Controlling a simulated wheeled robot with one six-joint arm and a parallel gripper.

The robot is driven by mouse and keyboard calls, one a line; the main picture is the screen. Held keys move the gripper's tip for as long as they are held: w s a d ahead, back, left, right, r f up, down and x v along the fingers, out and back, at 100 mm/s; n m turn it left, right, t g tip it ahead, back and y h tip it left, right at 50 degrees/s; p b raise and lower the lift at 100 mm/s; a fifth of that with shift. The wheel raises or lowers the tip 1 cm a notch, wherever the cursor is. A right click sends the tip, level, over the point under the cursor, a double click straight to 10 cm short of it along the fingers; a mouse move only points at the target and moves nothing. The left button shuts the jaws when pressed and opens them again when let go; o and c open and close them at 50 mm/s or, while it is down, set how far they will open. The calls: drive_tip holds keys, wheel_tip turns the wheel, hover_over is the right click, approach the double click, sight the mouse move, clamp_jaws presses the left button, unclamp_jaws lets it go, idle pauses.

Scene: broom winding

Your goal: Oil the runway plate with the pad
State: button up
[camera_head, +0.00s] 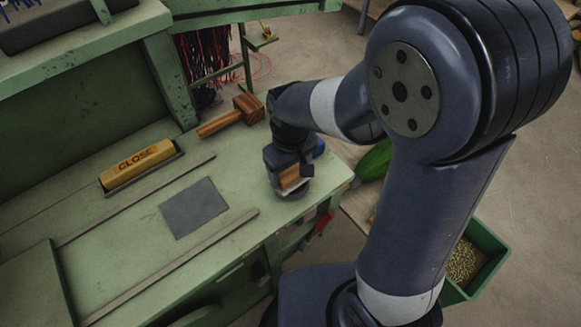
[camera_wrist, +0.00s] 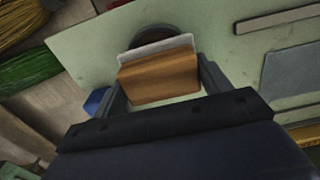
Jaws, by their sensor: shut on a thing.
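The runway plate (camera_head: 193,207) is a flat dark grey square on the green bench between two long rails. It also shows at the right of the wrist view (camera_wrist: 292,72). My gripper (camera_head: 290,172) is right of the plate, near the bench's right end. Its fingers (camera_wrist: 158,84) are shut on the pad, a wooden block (camera_wrist: 160,78) with a pale layer along its far side. The pad (camera_head: 290,178) is partly hidden by my gripper in the head view. A round dark rim shows around the pad; whether the pad touches it I cannot tell.
A yellow bar marked CLOSE (camera_head: 138,165) lies behind the plate. A wooden mallet (camera_head: 235,113) lies at the bench's back right. The front rail (camera_head: 172,268) runs along the plate's near side. A green bin of grain (camera_head: 470,262) stands off the bench at right.

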sight(291, 169)
drive_tip(key=shift+f+b, duration=0.3)
drive_tip(key=shift+f, duration=0.1)
idle(1.0)
drive_tip(key=shift+s, duration=0.1)
wheel_tip(291, 169, up, 7)
drive_tip(key=p, duration=0.6)
drive_tip(key=shift+r, duration=0.1)
idle(0.8)
